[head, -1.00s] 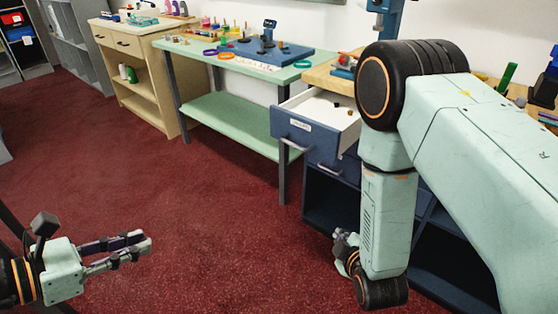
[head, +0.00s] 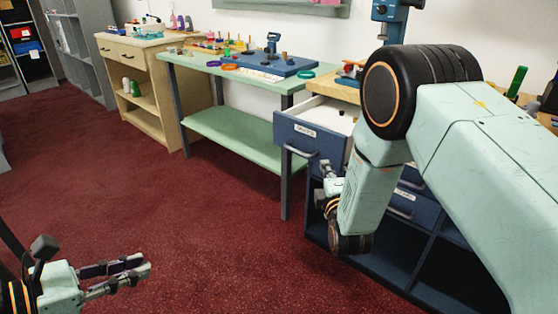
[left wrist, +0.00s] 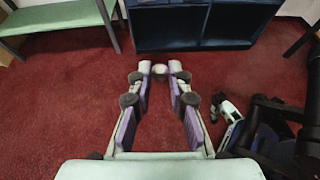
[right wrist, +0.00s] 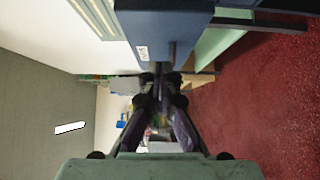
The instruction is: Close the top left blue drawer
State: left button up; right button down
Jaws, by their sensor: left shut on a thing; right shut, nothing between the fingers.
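The top left blue drawer (head: 298,135) stands pulled out in the head view. My right gripper (head: 326,167) is shut and empty near the front, just right of the handle. In the right wrist view, the drawer front (right wrist: 160,25) and handle (right wrist: 172,50) lie just beyond the right fingertips (right wrist: 160,72); contact is unclear. My left gripper (head: 143,264) is low at the left, shut on a small pale thing (left wrist: 159,69).
The blue cabinet (head: 375,250) has closed drawers and open shelves below. A green table (head: 225,132) with a blue board stands left of it, and a wooden cabinet (head: 150,115) further left. Red carpet (head: 180,220) is clear. My right arm hides part of the cabinet.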

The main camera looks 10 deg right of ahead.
jog(key=w+d, duration=0.1)
jog(key=w, duration=0.1)
jog(key=w+d+b, duration=0.1)
jog(key=w+d, duration=0.1)
jog(key=shift+w+d+b, duration=0.15)
jog(key=shift+w+b, duration=0.05)
jog(key=shift+b, duration=0.1)
